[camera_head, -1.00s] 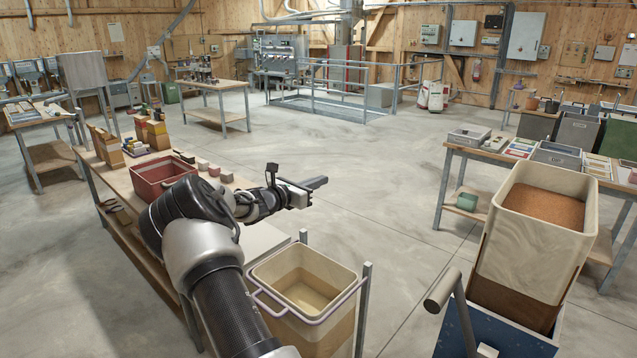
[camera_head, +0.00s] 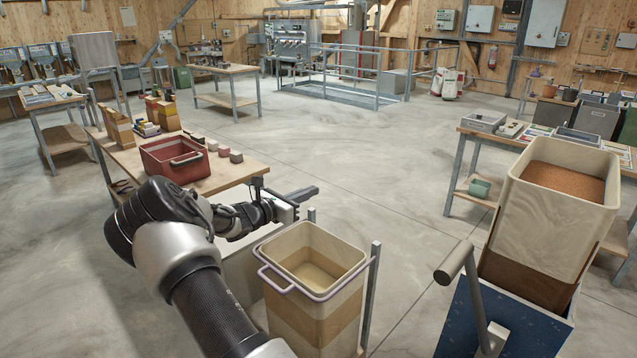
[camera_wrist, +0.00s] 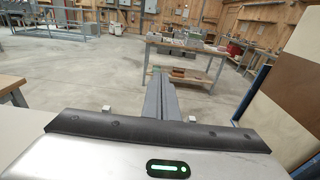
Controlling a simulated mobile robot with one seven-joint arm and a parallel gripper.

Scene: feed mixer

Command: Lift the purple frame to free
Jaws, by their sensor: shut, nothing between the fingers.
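The purple frame (camera_head: 312,297) is a thin pale-purple rim around the top of a cream bin (camera_head: 340,318). A handle-like loop of it sticks out at the bin's near left corner. The bin stands upright between grey posts, with pale material inside. My gripper (camera_head: 306,193) is shut and empty, pointing right, above and behind the bin's far left side, apart from the frame. In the wrist view my closed fingers (camera_wrist: 160,96) point out over open floor; the purple frame is not visible there.
A wooden table (camera_head: 235,178) with a red crate (camera_head: 172,158) and several blocks stands left. At right, a tall cream hopper (camera_head: 545,225) sits over a blue box (camera_head: 530,315), with a grey crank handle (camera_head: 455,262) near the bin.

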